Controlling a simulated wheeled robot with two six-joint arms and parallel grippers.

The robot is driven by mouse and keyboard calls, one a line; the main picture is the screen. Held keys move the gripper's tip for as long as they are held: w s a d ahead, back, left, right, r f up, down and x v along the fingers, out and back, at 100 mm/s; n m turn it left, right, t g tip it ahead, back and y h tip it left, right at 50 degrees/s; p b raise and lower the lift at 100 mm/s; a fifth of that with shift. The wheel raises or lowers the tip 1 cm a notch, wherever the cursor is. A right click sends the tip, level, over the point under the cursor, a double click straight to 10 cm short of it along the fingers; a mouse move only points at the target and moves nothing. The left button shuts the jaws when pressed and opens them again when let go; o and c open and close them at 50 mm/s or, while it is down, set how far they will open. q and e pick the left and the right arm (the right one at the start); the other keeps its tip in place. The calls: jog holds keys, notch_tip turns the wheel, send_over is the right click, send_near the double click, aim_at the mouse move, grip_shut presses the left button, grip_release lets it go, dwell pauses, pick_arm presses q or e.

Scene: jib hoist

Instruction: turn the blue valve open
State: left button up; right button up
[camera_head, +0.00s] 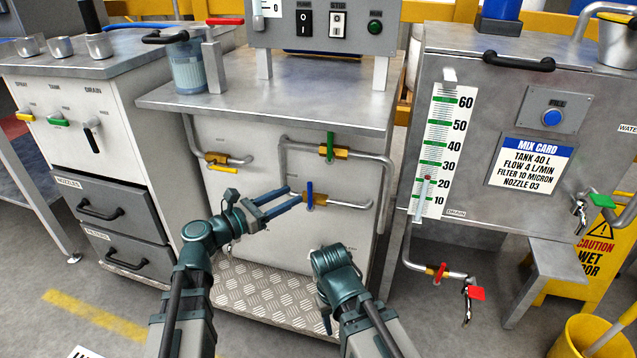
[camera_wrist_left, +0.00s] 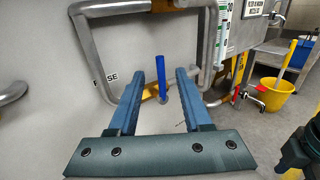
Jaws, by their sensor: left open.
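The blue valve handle (camera_head: 310,193) stands upright on a brass valve body (camera_head: 328,202), set in a horizontal grey pipe on the panel below the bench top. The handle lies across the pipe. My left gripper (camera_head: 294,199) is open and reaches toward it from the left, its fingertips close to the handle. In the left wrist view the blue handle (camera_wrist_left: 160,75) shows between the two open fingers of the left gripper (camera_wrist_left: 162,82); I cannot tell whether they touch it. My right arm's wrist (camera_head: 335,262) is low in front of the panel; its fingers are not clear.
A green-handled valve (camera_head: 330,146) sits above on the same piping, and a yellow-handled valve (camera_head: 222,168) to the left. The tank with a gauge (camera_head: 443,145) and a red-handled drain valve (camera_head: 440,272) stand to the right. A yellow bucket (camera_head: 590,340) is at lower right.

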aim_at(310, 194)
pick_arm(q)
jog(key=x, duration=1)
jog(key=shift+w+d, duration=0.15)
grip_shut()
dwell(1.1)
